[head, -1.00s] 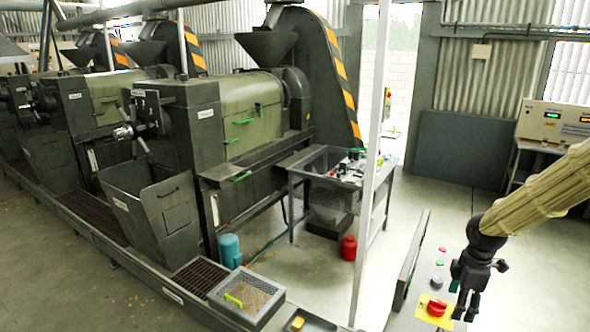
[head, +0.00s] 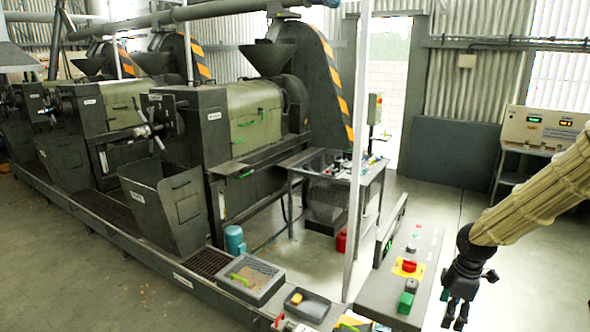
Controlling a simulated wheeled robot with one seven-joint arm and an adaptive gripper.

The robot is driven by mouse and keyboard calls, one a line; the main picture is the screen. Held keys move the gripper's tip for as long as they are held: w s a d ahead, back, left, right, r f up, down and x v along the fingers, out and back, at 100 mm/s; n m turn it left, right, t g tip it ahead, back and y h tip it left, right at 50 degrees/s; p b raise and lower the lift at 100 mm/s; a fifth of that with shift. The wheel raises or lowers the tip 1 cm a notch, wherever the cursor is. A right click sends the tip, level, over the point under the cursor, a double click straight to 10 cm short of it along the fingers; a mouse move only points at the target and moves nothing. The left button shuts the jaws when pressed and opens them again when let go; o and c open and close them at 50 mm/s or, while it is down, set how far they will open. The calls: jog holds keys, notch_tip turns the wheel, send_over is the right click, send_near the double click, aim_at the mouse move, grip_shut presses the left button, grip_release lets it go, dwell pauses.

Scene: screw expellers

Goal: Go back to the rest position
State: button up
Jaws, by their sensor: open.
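My gripper (head: 457,312) is at the lower right of the head view, black, hanging down at the end of my tan-sleeved arm. Its fingers are apart and nothing shows between them. It is just right of the grey control panel (head: 428,245), which carries a red mushroom button (head: 409,266) on a yellow plate and green buttons. I cannot tell the exact gap between my gripper and the panel's right edge.
Large grey-green screw expellers (head: 240,125) stand in a row on the left. A mesh-sided table (head: 335,176) with parts stands mid-view. A white post (head: 356,160) rises behind the panel. A tray (head: 250,277) and a dark bin (head: 307,306) sit in front. Floor right of the panel is clear.

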jog(key=s+a+f+m+y+b, duration=0.1)
jog(key=s+a+f+m+b, duration=0.3)
jog(key=f, duration=0.6)
jog(key=s+a+f+m+p, duration=0.1)
jog(key=s+a+f, duration=0.55)
jog(key=f, duration=0.25)
jog(key=s+a+f+m+y+b, duration=0.1)
jog(key=s+a+f+m+b, duration=0.3)
jog(key=f, duration=0.6)
jog(key=s+a+f+m, duration=0.1)
jog(key=s+f, duration=0.2)
jog(key=s, duration=0.4)
jog(key=s+a+f+m+h+b, duration=0.1)
jog(key=s+f, duration=0.3)
jog(key=s, duration=0.4)
jog(key=s+a+f+m+g+h+b, duration=0.1)
jog(key=s+f+m, duration=0.2)
jog(key=s, duration=0.4)
jog(key=shift+s+a+f, duration=0.15)
jog(key=shift+s+f, duration=0.2)
jog(key=shift+f, duration=0.2)
